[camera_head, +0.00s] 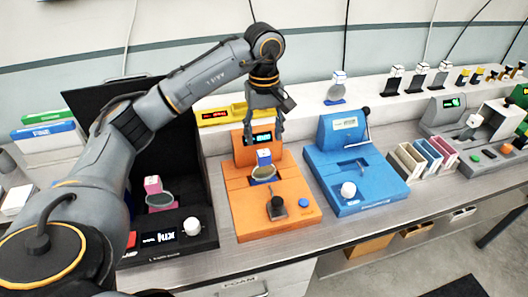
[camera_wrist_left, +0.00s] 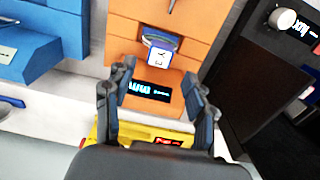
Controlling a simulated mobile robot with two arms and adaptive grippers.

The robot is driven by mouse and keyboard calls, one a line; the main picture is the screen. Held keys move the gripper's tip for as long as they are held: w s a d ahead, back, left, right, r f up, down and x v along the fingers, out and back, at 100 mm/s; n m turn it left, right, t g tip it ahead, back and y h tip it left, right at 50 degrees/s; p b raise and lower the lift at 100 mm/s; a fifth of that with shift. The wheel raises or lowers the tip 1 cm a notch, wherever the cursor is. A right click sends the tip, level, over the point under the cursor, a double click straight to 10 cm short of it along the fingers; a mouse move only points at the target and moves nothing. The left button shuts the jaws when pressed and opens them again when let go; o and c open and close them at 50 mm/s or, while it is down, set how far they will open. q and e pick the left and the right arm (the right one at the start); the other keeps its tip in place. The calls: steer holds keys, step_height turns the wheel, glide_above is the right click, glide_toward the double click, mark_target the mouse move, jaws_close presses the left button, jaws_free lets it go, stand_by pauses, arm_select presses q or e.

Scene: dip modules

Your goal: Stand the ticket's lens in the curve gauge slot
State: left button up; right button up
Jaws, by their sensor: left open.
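A round lens (camera_head: 263,174) with a blue-and-white block on top stands upright in the orange device (camera_head: 240,203). In the left wrist view the lens (camera_wrist_left: 158,41) and its block (camera_wrist_left: 164,52) show in front of the orange device's display. A second lens (camera_head: 160,200) with a pink block stands at the black device (camera_head: 185,240). A third lens (camera_head: 336,91) with a white-topped block is on the back shelf. My left gripper (camera_head: 264,136) is open and empty, pointing down above and behind the orange device's lens. I cannot read which device is the curve gauge, nor the ticket.
A blue device (camera_head: 342,198) with a white knob stands right of the orange one. Coloured slotted holders (camera_head: 425,157) and a grey device (camera_head: 442,115) are farther right. A yellow display box (camera_head: 222,116) sits behind the orange device. The dark panel (camera_head: 165,120) rises at left.

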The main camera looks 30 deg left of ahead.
arm_select(q)
step_height(320, 180, up, 5)
steer(key=shift+f, duration=0.1)
stand_by(0.4)
